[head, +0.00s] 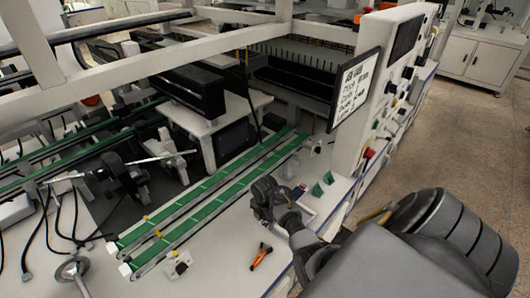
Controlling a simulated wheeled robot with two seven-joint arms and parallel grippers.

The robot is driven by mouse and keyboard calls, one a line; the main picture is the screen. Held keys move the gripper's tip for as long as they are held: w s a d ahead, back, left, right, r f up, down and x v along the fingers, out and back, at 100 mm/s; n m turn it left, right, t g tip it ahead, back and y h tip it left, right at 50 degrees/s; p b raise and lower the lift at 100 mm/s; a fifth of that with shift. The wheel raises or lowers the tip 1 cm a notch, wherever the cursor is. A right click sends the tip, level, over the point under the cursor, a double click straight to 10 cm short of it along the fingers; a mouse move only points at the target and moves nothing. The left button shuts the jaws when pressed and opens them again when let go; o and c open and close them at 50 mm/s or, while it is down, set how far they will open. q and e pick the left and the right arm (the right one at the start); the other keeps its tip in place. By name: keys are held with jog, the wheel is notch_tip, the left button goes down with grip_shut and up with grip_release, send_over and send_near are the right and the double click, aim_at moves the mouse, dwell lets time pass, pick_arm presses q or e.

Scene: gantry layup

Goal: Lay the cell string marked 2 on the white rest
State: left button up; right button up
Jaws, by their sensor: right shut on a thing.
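My right gripper (266,208) is over the white worktop, just right of the green belts. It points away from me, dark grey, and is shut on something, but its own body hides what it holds. I cannot make out a cell string marked 2 anywhere, and I cannot tell which white surface is the rest. My left gripper does not show.
Two green belts (208,190) with metal edges run diagonally beside the right gripper. Orange-and-black pliers (261,256) lie on the white worktop (228,272). Small green wedges (317,189) stand right of the gripper. A control cabinet with a sign (355,88) rises behind, and white gantry beams cross above.

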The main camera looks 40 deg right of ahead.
jog(key=shift+w+d+f, duration=0.4)
jog(key=shift+w+f, duration=0.05)
jog(key=shift+f, duration=0.3)
jog(key=shift+f+b, duration=0.45)
jog(key=shift+f, duration=1.15)
jog(key=shift+f, duration=0.45)
jog(key=o, duration=1)
jog(key=shift+c, duration=0.2)
notch_tip(320, 180, up, 13)
jog(key=shift+p, duration=1.05)
